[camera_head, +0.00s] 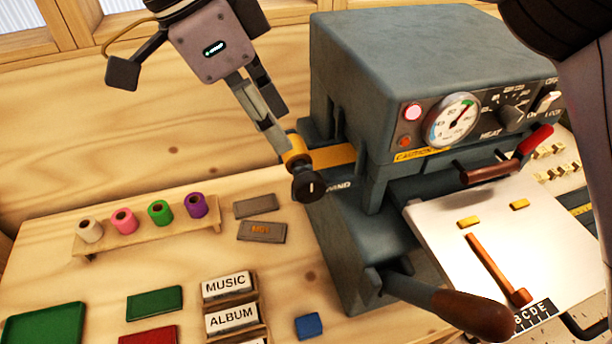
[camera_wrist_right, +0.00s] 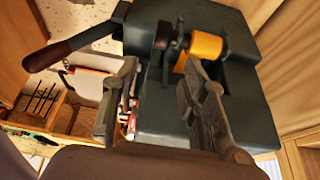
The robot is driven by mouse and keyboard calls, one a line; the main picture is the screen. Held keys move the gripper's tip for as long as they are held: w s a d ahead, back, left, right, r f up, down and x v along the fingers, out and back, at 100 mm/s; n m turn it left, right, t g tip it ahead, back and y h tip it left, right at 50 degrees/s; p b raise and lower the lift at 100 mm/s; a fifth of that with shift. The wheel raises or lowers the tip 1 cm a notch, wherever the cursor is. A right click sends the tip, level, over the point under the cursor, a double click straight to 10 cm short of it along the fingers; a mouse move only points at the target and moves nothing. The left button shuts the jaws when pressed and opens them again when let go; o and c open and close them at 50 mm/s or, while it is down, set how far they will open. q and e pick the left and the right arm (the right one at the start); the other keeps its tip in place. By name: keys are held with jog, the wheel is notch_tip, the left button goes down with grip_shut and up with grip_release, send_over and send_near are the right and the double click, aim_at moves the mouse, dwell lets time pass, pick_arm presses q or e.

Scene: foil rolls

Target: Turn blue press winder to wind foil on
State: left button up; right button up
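The blue-grey press (camera_head: 400,60) stands right of centre in the head view. On its left side sits a gold foil roll (camera_head: 296,148) with a dark round winder knob (camera_head: 307,186) at its near end. My right gripper (camera_head: 274,133) reaches down from the upper left, with its fingertips close to the roll; I cannot tell whether they touch it. In the right wrist view the fingers (camera_wrist_right: 163,92) are apart with nothing clamped between them. The gold roll (camera_wrist_right: 206,46) and dark knob (camera_wrist_right: 162,38) lie beyond the tips. My left gripper is not in view.
A brown-handled lever (camera_head: 470,312) juts from the press front. A white plate (camera_head: 500,240) with small gold pieces lies at right. A wooden rack (camera_head: 150,242) of coloured rolls stands left, near MUSIC and ALBUM blocks (camera_head: 230,318). The table (camera_head: 120,175) between rack and press is partly clear.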

aim_at(308, 176)
jog(key=x, duration=1.3)
jog(key=shift+w+a+p, duration=0.15)
jog(key=shift+p, duration=0.25)
jog(key=shift+r, duration=0.1)
jog(key=shift+c, duration=0.4)
grip_shut()
